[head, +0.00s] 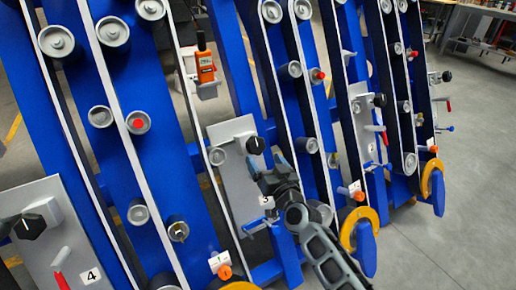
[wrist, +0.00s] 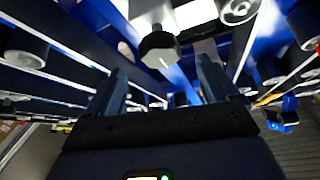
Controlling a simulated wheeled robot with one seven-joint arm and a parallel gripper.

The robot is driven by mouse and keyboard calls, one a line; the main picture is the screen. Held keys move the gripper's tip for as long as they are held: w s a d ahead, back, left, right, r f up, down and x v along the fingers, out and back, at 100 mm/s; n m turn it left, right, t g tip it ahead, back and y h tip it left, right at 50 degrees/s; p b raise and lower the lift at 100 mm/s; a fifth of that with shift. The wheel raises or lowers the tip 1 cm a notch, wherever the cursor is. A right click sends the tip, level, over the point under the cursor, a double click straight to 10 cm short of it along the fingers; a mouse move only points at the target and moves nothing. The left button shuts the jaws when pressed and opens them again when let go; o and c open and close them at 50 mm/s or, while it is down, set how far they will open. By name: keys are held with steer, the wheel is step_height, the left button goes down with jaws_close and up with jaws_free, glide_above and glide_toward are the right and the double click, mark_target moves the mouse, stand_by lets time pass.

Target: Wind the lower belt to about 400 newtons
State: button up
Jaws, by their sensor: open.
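A grey panel (head: 230,165) carries a black knob (head: 256,145) near its top right. A label that looks like 3 (head: 265,200) is partly hidden by my gripper. My gripper (head: 267,163) is open and empty just below the knob. In the wrist view the knob (wrist: 160,46) lies ahead, between and beyond the fingertips of my gripper (wrist: 163,72), apart from them. White belts (head: 268,75) run over grey pulleys on blue frames. I cannot tell which is the lower belt. An orange meter (head: 205,67) with a lit display sits above the panel; its reading is too small to trust.
A panel marked 4 (head: 52,235) with a black knob and red lever stands at lower left. Another panel (head: 366,135) with a knob and red lever is to the right. Yellow-rimmed wheels (head: 359,228) stick out low. Grey floor (head: 460,190) is clear at right.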

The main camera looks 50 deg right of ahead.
mark_target(257, 148)
steer(key=b+x, duration=0.1)
steer(key=x, duration=0.7)
steer(key=c, duration=1)
steer(key=shift+o, duration=0.2)
steer(key=shift+r, duration=0.1)
steer(key=shift+r+p, duration=0.1)
steer(key=shift+p, duration=0.4)
